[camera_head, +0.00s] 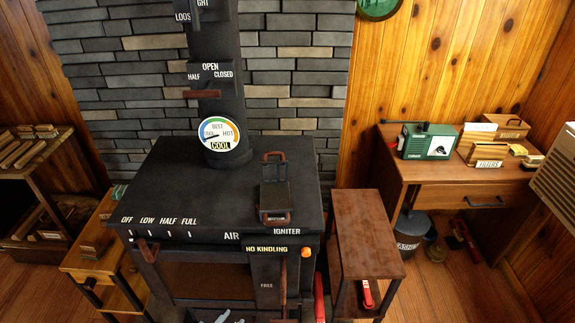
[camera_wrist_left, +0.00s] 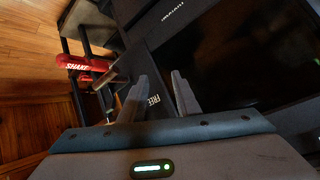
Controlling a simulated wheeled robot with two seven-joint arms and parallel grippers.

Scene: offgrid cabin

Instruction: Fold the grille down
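No part is labelled as a grille. A black hinged frame (camera_head: 275,190) with reddish-brown handles at both ends lies on the stove top, in the head view; it may be the grille, but I cannot tell for sure. The black stove (camera_head: 190,180) stands under it. My left gripper (camera_wrist_left: 160,88) is open and empty in the left wrist view, in front of the dark stove front near the label FREE. Only its grey tips (camera_head: 224,317) show at the bottom edge of the head view, below and apart from the frame. My right gripper is not in view.
A stove pipe with a gauge (camera_head: 220,134) rises behind. A brown side stand (camera_head: 368,232) is right of the stove, with red handles low beside it. A desk (camera_head: 465,170) with a green radio (camera_head: 428,142) is farther right. A slatted beige panel (camera_head: 558,170) is at the right edge.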

